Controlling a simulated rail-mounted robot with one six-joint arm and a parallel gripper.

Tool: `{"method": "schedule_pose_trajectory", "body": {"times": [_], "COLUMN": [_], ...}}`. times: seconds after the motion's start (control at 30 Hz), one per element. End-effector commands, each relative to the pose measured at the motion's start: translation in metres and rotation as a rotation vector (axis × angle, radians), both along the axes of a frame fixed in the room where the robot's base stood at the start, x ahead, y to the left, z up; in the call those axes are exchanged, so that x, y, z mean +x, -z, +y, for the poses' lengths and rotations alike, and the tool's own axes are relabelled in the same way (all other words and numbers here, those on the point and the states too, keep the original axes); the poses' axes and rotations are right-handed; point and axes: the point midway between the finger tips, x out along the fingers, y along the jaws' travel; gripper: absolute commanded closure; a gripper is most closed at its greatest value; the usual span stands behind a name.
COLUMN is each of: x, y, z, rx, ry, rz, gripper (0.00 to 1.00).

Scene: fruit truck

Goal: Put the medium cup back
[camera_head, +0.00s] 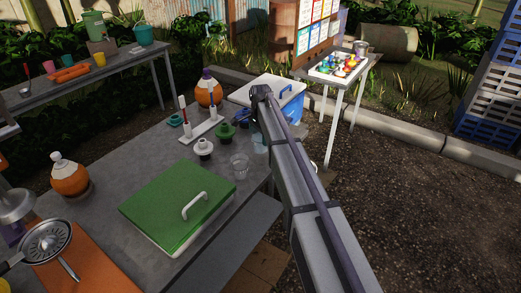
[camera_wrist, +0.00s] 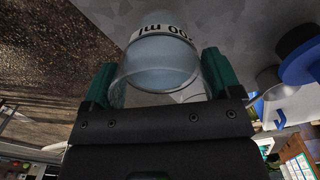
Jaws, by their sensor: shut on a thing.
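My gripper (camera_wrist: 158,80) is shut on a clear cup (camera_wrist: 150,62) with dark "00 ml" lettering, seen in the wrist view. The cup sits between the two teal fingers, and its first digit is not readable. In the camera_head view my arm reaches over the right edge of the grey table (camera_head: 115,150), and it hides most of the gripper. A pale translucent shape (camera_head: 259,144) shows just left of the arm; I cannot tell whether it is the held cup. Another clear cup (camera_head: 240,167) stands upright on the table near the green lid.
A green-lidded box (camera_head: 165,200) fills the table's front middle. A white funnel-like piece (camera_head: 203,148), a green one (camera_head: 226,133) and a white stand (camera_head: 202,130) are close by. An orange bottle (camera_head: 209,94) stands at the back.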

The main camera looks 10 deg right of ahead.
Motion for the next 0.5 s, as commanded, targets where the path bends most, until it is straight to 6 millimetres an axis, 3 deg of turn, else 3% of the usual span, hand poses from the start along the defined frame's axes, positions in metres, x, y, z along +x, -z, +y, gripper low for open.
{"method": "schedule_pose_trajectory", "body": {"times": [0.23, 0.5], "x": [0.000, 0.000], "y": [0.039, 0.035], "z": [0.000, 0.000], "rx": [0.000, 0.000], "ry": [0.000, 0.000], "rz": [0.000, 0.000], "gripper": [0.50, 0.50]}}
